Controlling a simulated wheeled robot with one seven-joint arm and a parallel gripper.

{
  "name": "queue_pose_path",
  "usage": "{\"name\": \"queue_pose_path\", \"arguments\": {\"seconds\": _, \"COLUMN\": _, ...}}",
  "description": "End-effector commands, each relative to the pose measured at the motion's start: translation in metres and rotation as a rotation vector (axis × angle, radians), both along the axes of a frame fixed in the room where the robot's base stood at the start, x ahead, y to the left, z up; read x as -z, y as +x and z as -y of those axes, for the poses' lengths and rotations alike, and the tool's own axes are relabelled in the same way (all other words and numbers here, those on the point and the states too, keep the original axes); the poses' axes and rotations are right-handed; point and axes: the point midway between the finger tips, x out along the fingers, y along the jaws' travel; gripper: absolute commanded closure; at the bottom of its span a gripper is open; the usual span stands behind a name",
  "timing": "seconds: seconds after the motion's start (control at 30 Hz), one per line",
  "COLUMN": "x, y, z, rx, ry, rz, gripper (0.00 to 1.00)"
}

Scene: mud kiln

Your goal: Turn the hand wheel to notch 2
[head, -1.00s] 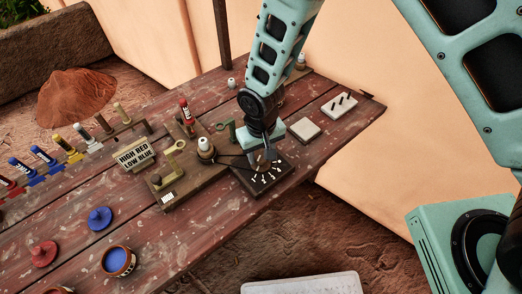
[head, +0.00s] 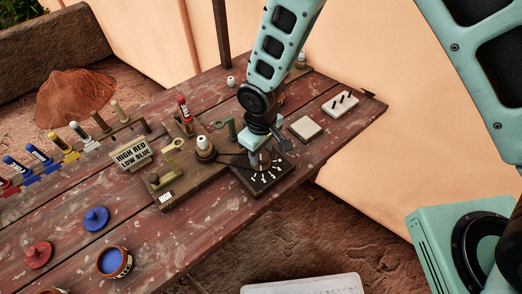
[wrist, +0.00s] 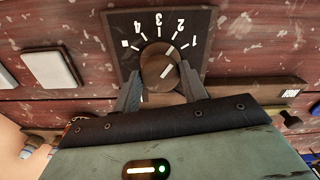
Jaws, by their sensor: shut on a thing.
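The hand wheel (wrist: 157,66) is a round brown knob with white marks on its top. It sits on a dark dial plate (wrist: 113,17) with white ticks and the numerals 1 to 4; a small white square lies at the left end. The white line on the wheel leans up and right, toward the side of 1 and 2; I cannot tell which notch it meets. My gripper (wrist: 161,90) has a finger on each side of the wheel and is shut on it. In the head view my gripper (head: 264,156) comes down over the dial plate (head: 260,184) and mostly hides the wheel.
A pale square block (head: 306,128) and a pegged white block (head: 341,103) lie to the right. Paint pots stand at the front left.

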Motion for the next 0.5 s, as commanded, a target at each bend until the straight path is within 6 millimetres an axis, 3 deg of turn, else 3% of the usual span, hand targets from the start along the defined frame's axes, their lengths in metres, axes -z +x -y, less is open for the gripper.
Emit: {"name": "queue_pose_path", "arguments": {"seconds": 0.5, "x": -0.0006, "y": 0.0004, "z": 0.0003, "rx": -0.11, "ry": -0.001, "rz": 0.001, "gripper": 0.8}}
